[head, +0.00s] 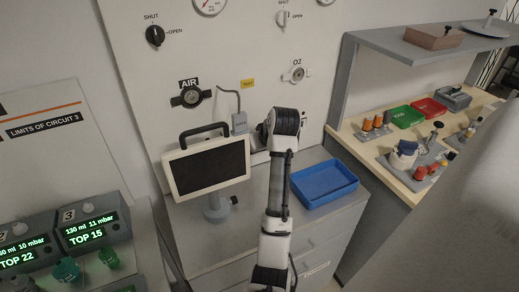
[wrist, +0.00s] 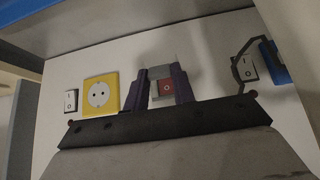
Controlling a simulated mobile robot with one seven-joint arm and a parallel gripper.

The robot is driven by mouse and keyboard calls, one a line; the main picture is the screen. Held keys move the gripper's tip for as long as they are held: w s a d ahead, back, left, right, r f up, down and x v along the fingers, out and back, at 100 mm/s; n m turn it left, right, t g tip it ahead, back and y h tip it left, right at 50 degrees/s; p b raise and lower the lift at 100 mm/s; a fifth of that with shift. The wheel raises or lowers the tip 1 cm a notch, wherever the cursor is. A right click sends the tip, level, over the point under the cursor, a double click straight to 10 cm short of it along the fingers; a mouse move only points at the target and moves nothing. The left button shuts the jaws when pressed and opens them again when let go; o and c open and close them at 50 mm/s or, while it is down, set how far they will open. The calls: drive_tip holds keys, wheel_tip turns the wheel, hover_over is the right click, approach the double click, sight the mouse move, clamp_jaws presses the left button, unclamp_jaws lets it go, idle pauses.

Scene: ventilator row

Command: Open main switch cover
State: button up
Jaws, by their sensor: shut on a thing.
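The main switch shows in the wrist view as a red rocker (wrist: 167,89) on a pale panel. A grey, partly see-through cover (wrist: 160,73) is at the switch, between my fingers. My gripper (wrist: 162,76) has its two purple fingers on either side of the cover and is shut on it. I cannot tell how far the cover is tilted. In the head view my arm hides the switch, the cover and the fingers.
In the wrist view a yellow socket (wrist: 100,94) and a small switch (wrist: 71,101) are left of my fingers; another switch (wrist: 246,69) with a dark cable is at right. In the head view, a monitor (head: 207,166) and blue tray (head: 325,185) flank my arm.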

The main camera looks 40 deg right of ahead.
drive_tip(key=r+g, duration=0.1)
drive_tip(key=g, duration=0.1)
drive_tip(key=r+g+y, duration=0.1)
drive_tip(key=g, duration=0.1)
drive_tip(key=shift+d+r, duration=0.15)
drive_tip(key=shift+d, duration=0.05)
drive_tip(key=shift+w+r+g+y, duration=0.15)
drive_tip(key=shift+w+r+g, duration=0.15)
drive_tip(key=shift+g, duration=0.35)
drive_tip(key=shift+w+r+g+y, duration=0.15)
drive_tip(key=shift+r+g, duration=0.2)
drive_tip(key=shift+g, duration=0.3)
drive_tip(key=o, duration=1)
wheel_tip(320, 180, up, 14)
drive_tip(key=shift+b, duration=0.45)
drive_tip(key=shift+s+a+f, duration=0.1)
drive_tip(key=shift+s+f, duration=0.05)
